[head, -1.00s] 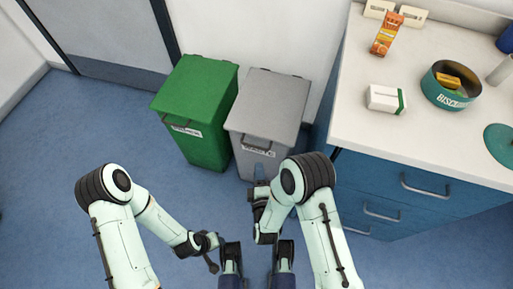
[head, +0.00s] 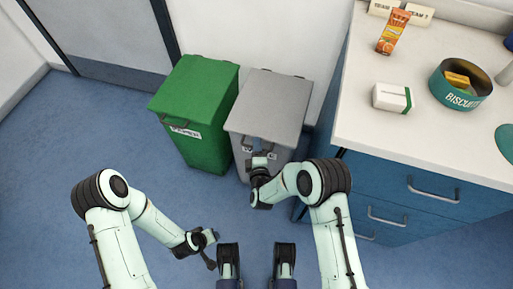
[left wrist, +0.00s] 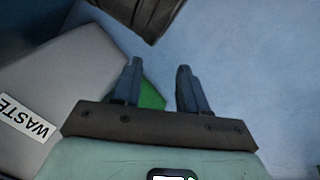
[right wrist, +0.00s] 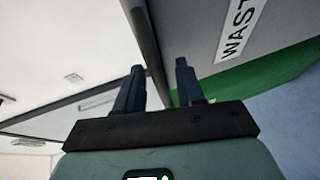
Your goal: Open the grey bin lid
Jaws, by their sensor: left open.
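The grey bin (head: 268,103) stands against the wall with its lid closed. Its WASTE label shows in the left wrist view (left wrist: 25,118) and the right wrist view (right wrist: 235,28). My right gripper (head: 257,149) is at the bin's upper front, just below the lid's front edge, and partly hides the label. In the right wrist view its fingers (right wrist: 160,66) are apart, with the lid's dark edge passing between them in the picture; contact cannot be told. My left gripper (head: 208,243) is open and empty, low in front of the bins; its fingers (left wrist: 158,70) are apart.
A green bin (head: 197,100) stands close on the left of the grey one. A blue drawer cabinet with a white counter (head: 360,135) stands on the right, holding a carton (head: 393,31), a small box (head: 392,97) and a biscuit tin (head: 459,85). The floor at left is clear.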

